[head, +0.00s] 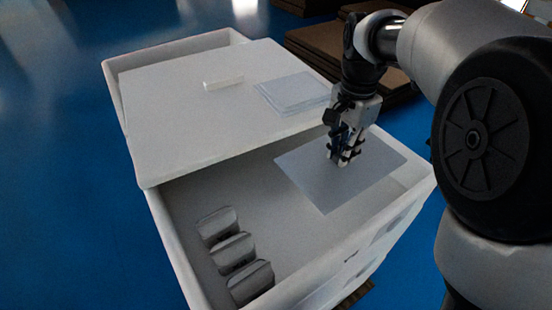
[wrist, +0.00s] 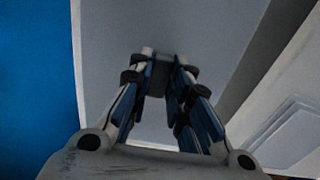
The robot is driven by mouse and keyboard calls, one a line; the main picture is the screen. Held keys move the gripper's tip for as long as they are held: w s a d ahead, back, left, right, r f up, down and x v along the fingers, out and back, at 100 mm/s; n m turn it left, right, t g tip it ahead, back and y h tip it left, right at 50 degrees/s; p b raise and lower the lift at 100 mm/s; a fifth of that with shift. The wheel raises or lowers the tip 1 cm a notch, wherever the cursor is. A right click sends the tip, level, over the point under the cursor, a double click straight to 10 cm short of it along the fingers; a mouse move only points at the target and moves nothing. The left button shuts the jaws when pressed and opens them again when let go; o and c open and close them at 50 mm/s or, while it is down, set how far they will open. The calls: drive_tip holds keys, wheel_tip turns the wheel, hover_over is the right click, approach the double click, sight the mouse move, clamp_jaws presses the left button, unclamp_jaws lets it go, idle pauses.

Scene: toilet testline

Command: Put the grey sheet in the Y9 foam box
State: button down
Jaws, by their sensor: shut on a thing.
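The grey sheet (head: 310,182) is a thin flat rectangle, roughly level, over the right part of the open white foam box (head: 170,240). My gripper (head: 343,158) points down and is shut on the sheet near its middle. In the wrist view the fingers (wrist: 165,65) stand against a broad grey surface, which appears to be the sheet (wrist: 210,30). The sheet hides part of the box interior; its height against the rim is hard to judge. No Y9 label is readable.
A white lid or panel (head: 170,110) covers the far part of the box. A small white bar (head: 223,83) and a stack of flat sheets (head: 292,92) lie on it. Several grey pieces (head: 234,252) stand inside the box at near left. Brown stacked boards (head: 320,40) lie behind.

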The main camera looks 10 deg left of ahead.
drive_tip(key=shift+w+f, duration=0.1)
drive_tip(key=shift+w, duration=0.05)
wheel_tip(320, 180, down, 20)
drive_tip(key=b, duration=0.6)
drive_tip(key=shift+r, duration=0.25)
drive_tip(key=shift+f, duration=0.15)
drive_tip(key=c, duration=1.5)
unclamp_jaws()
drive_tip(key=r+p, duration=0.3)
drive_tip(key=r, duration=0.9)
drive_tip(key=shift+s+r+p, duration=0.2)
drive_tip(key=shift+p, duration=0.1)
